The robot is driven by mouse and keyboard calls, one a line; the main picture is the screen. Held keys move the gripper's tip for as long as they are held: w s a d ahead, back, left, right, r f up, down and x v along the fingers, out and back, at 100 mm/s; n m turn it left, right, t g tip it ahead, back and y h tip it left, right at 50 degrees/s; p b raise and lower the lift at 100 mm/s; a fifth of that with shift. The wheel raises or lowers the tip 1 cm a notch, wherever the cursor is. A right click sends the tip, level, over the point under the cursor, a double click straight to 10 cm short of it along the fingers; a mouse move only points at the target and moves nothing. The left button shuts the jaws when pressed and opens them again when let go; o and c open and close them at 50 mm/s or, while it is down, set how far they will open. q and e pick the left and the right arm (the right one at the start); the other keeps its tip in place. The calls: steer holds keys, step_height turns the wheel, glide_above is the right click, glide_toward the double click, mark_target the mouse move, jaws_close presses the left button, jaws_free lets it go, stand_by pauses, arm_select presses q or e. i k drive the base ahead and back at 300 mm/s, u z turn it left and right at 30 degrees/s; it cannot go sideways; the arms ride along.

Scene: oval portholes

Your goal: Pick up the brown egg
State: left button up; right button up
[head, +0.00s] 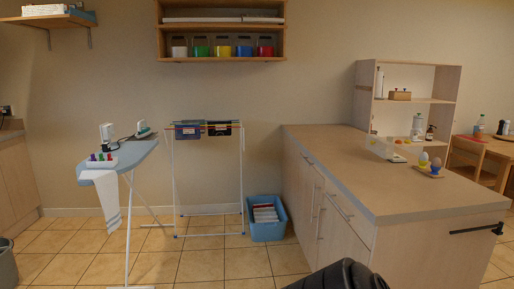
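The brown egg (436,162) is small and far off in the head view, on the right part of the long counter. It appears to stand upright in a small cup on a little wooden tray (429,174). A paler egg (423,158) stands beside it to the left, in a yellow cup. Neither of my grippers shows in this view, and no gripper is near the eggs. A dark rounded part at the bottom edge looks like my own arm; its fingers, if any, are not visible.
The counter (390,200) has a wide bare front area and a dark rail (476,230) on its end. A clear box (379,146) stands left of the eggs. An ironing board (120,160), drying rack (208,180) and blue basket (266,219) stand left. Open tiled floor lies in front.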

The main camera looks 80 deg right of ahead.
mark_target(436, 162)
steer(key=z, duration=4.75)
steer(key=i, duration=0.8)
steer(key=z, duration=0.65)
steer(key=i, duration=0.95)
steer(key=u, duration=0.5)
